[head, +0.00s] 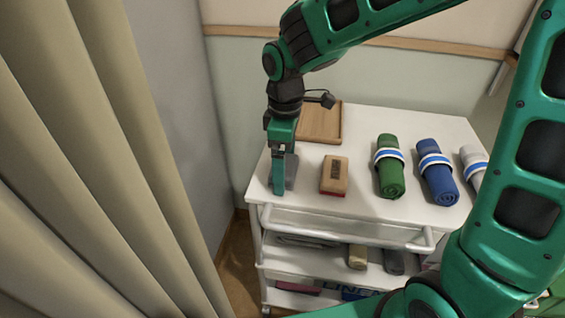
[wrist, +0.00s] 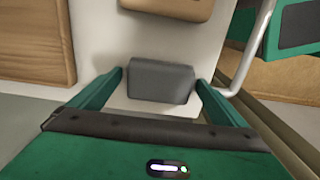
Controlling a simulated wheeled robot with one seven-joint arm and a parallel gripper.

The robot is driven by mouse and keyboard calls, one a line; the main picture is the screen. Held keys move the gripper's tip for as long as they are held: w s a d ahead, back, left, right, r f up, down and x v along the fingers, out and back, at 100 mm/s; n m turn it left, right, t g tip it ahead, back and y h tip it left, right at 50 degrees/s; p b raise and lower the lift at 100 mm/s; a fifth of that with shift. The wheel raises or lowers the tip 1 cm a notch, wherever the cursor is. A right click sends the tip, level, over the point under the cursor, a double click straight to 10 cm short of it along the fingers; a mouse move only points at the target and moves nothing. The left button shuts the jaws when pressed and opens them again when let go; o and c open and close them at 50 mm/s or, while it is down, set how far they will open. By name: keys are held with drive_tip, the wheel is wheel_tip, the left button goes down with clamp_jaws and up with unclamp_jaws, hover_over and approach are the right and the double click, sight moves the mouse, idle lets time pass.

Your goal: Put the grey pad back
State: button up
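The grey pad (wrist: 161,81) is a dark grey block near the left end of the white cart top (head: 365,205). In the head view (head: 291,171) it is partly hidden behind my gripper (head: 280,178). In the wrist view my gripper (wrist: 160,80) is open, with one finger on each side of the pad and a thin gap showing at each side. The pad appears to rest on the cart top; the head view does not clearly show its underside.
A tan block with a red base (head: 334,176) stands just right of my gripper. A wooden tray (head: 338,124) lies behind. Green (head: 390,168), blue (head: 437,172) and white (head: 473,163) rolls lie to the right. A curtain (head: 90,160) hangs at left; a rail (head: 345,238) runs along the cart's front.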

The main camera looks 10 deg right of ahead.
wheel_tip(320, 180, up, 12)
idle(0.6)
drive_tip(key=s+d+f+m, duration=0.1)
drive_tip(key=s+d+m, duration=0.1)
drive_tip(key=d, duration=0.5)
drive_tip(key=s+d+m, duration=0.3)
drive_tip(key=d+m, duration=0.2)
drive_tip(key=d, duration=0.1)
drive_tip(key=s+d+f+m, duration=0.1)
drive_tip(key=s+d+m, duration=0.2)
drive_tip(key=d, duration=0.4)
drive_tip(key=shift+d+f+h, duration=0.3)
drive_tip(key=shift+f, duration=0.05)
drive_tip(key=s+d+f+m, duration=0.2)
drive_tip(key=s+d+m, duration=0.1)
drive_tip(key=s, duration=0.1)
drive_tip(key=s+d+f+m, duration=0.1)
drive_tip(key=s+d+m, duration=0.2)
drive_tip(key=s, duration=0.2)
drive_tip(key=s+d+f+m, duration=0.2)
drive_tip(key=s+d+m, duration=0.1)
drive_tip(key=s+m, duration=0.1)
drive_tip(key=shift+s+d+f+y, duration=0.1)
drive_tip(key=shift+s+f+y, duration=0.25)
drive_tip(key=shift+s, duration=0.2)
